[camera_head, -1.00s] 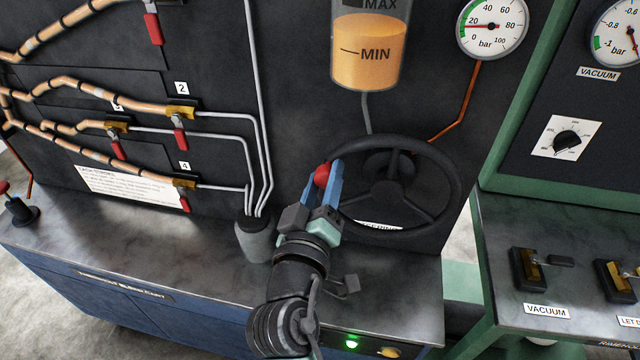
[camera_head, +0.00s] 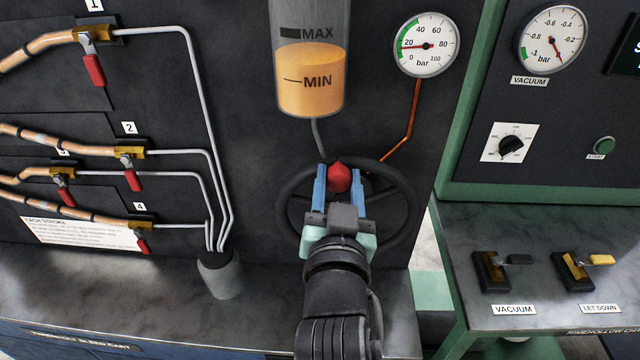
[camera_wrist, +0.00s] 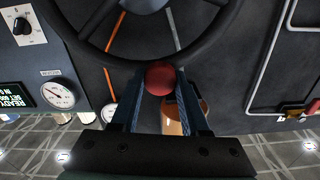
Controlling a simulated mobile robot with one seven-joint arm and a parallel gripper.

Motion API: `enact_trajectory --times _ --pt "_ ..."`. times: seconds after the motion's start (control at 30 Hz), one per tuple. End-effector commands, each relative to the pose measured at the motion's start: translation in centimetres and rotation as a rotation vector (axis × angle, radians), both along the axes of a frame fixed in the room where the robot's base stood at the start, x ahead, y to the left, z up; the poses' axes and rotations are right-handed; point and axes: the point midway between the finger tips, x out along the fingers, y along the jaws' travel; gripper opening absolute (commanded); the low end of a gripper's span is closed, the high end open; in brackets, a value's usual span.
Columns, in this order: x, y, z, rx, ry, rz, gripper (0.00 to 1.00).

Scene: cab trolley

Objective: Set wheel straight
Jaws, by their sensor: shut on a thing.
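The black steering wheel (camera_head: 411,203) is mounted on the dark panel, and its lower middle is hidden behind my arm in the head view. Its rim and spokes also show at the top of the wrist view (camera_wrist: 70,38). A red knob (camera_head: 339,177) sits on the rim, at the top of the wheel in the head view. My gripper (camera_head: 340,184) has its blue fingers on either side of the knob and is shut on it. The wrist view also shows the red knob (camera_wrist: 160,78) between the fingertips.
A reservoir with orange fluid (camera_head: 311,85) and a pressure gauge (camera_head: 426,45) are above the wheel. A grey cup with pipes (camera_head: 219,275) stands left of my arm. Red-handled valves (camera_head: 133,180) are farther left. The green-framed vacuum console (camera_head: 455,130) stands to the right.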

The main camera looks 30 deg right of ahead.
Motion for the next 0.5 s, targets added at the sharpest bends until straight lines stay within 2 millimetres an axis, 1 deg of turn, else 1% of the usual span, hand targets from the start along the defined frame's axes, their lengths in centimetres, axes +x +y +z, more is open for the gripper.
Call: enact_trajectory --times 0.2,0.5 --pt "-0.7 -1.0 0.0 0.091 -0.059 -0.001 0.0" --pt "-1.1 -1.6 0.0 0.139 -0.091 -0.001 0.0"
